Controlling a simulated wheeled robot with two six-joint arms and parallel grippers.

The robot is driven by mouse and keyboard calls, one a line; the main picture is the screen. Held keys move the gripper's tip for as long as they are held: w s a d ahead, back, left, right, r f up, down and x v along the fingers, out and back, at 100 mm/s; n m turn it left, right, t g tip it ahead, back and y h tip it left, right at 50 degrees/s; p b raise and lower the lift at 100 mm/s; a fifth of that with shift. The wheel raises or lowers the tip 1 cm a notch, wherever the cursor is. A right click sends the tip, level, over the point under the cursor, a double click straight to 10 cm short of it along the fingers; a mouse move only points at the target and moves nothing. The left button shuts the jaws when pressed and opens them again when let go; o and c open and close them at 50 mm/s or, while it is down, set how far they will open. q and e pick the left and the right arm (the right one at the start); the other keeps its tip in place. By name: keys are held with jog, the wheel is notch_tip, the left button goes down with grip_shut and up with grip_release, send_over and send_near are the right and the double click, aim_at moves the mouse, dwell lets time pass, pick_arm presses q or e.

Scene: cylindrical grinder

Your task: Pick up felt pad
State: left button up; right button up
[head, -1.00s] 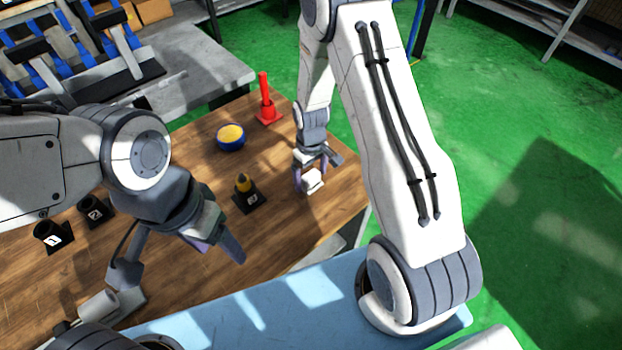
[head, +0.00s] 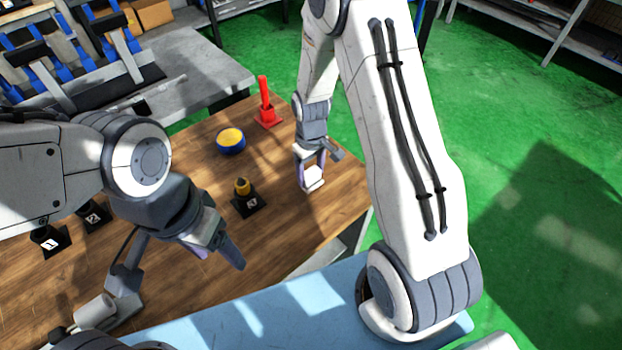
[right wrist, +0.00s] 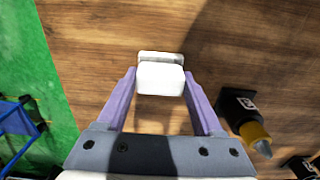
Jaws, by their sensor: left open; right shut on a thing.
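The felt pad is a small white block (head: 313,178) near the right end of the wooden table. My right gripper (head: 310,172) is shut on it, pointing down. In the right wrist view the white pad (right wrist: 161,77) sits between the tips of the two purple fingers, with a thin greyish edge behind it. I cannot tell whether the pad touches the table. My left gripper (head: 220,252) is open and empty above the table's front part, left of the pad.
A blue bowl with yellow contents (head: 231,141) and a red post on a red base (head: 266,110) stand farther back. Black numbered holders (head: 50,240) are at the left.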

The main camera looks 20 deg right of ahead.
jog(key=s+d+r+b, duration=0.2)
jog(key=s+d+r, duration=0.5)
jog(key=d+r, duration=0.1)
jog(key=shift+s+d, duration=0.3)
jog(key=shift+d, duration=0.2)
